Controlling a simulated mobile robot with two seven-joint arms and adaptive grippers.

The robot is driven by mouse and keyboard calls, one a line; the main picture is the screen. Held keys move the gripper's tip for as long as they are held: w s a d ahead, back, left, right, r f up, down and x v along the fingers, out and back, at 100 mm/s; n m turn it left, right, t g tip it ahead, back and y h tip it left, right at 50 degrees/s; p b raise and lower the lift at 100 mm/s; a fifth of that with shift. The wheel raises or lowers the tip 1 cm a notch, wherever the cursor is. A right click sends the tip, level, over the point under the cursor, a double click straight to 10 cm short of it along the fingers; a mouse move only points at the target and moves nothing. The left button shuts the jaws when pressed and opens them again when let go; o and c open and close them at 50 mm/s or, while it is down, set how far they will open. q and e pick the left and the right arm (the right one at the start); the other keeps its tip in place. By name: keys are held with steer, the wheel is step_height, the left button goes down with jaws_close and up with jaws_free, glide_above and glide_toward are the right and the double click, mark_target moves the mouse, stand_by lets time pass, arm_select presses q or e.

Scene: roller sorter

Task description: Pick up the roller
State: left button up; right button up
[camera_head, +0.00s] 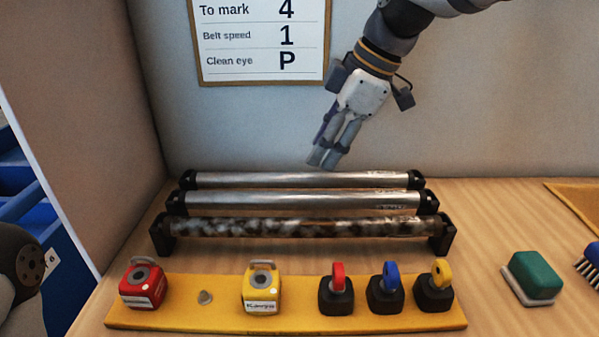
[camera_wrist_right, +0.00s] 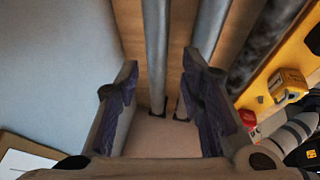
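Three rollers lie side by side in black end holders on the table. The back roller (camera_head: 300,180) and the middle roller (camera_head: 290,202) are plain silver. The front roller (camera_head: 300,227) is mottled with dark and pale blotches. My right gripper (camera_head: 328,158) is just above and behind the back roller, pointing down, with nothing held. In the right wrist view its fingers (camera_wrist_right: 160,75) are spread apart, with the back roller (camera_wrist_right: 157,45) showing between them. The middle roller is partly hidden by one finger there; the mottled roller (camera_wrist_right: 262,42) lies farther right. My left gripper is out of view.
A yellow strip (camera_head: 210,319) in front carries a red block (camera_head: 143,284), a yellow block (camera_head: 261,288) and three black bases with coloured tags. A green-topped block (camera_head: 532,277) and a blue brush (camera_head: 590,264) sit at right. A sign (camera_head: 262,42) hangs behind.

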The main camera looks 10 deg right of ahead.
mark_target(304, 174)
steer(key=x, duration=0.8)
steer(key=shift+w+r, duration=0.15)
steer(key=shift+w, duration=0.15)
steer(key=shift+r, duration=0.15)
jaws_close()
